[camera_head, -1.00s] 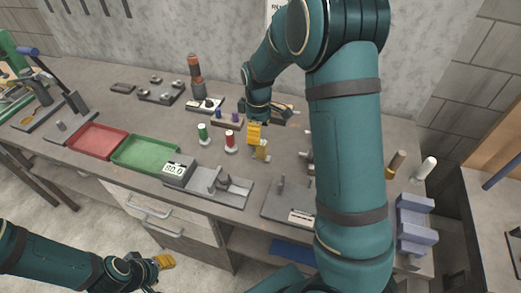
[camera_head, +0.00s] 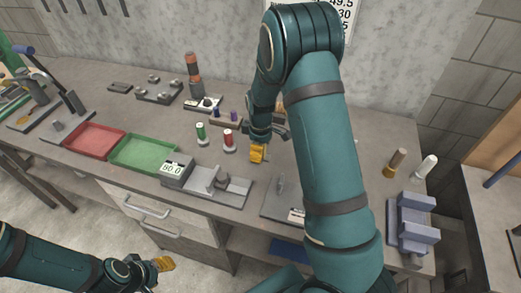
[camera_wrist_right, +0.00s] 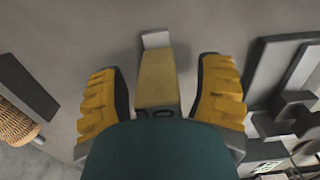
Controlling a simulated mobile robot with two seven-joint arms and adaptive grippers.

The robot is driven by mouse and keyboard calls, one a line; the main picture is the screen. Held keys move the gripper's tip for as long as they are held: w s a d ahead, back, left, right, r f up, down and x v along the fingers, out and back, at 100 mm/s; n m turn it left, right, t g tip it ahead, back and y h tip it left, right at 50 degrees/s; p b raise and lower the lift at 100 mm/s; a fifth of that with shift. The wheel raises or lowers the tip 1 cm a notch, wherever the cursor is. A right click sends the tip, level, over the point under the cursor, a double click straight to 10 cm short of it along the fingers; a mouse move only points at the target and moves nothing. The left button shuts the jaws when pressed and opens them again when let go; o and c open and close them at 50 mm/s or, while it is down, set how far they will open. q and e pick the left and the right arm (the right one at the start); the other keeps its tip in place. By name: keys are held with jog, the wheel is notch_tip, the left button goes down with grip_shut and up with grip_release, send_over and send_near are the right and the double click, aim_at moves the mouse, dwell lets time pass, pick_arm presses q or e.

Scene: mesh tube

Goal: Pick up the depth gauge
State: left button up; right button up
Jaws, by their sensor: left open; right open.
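A small tan-yellow upright block with a pale grey foot, which looks like the depth gauge (camera_wrist_right: 156,75), stands on the bench in the right wrist view. My right gripper (camera_head: 258,153) is low over the bench and open. In the wrist view its two yellow fingers (camera_wrist_right: 160,68) are on either side of the block, with a gap at each side. In the head view the gripper hides the block. My left gripper (camera_head: 162,264) is open and empty, low at the lower left, in front of the drawers and away from the bench top.
A grey fixture with a display reading 80.0 (camera_head: 172,169) is left of the right gripper. Green (camera_head: 201,133) and red (camera_head: 229,140) capped pieces stand close by. Red (camera_head: 95,141) and green (camera_head: 143,153) trays lie further left. Blue-grey blocks (camera_head: 414,222) are at the right.

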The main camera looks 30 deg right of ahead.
jog(key=c, duration=1.1)
grip_shut()
jog(key=shift+r, duration=0.15)
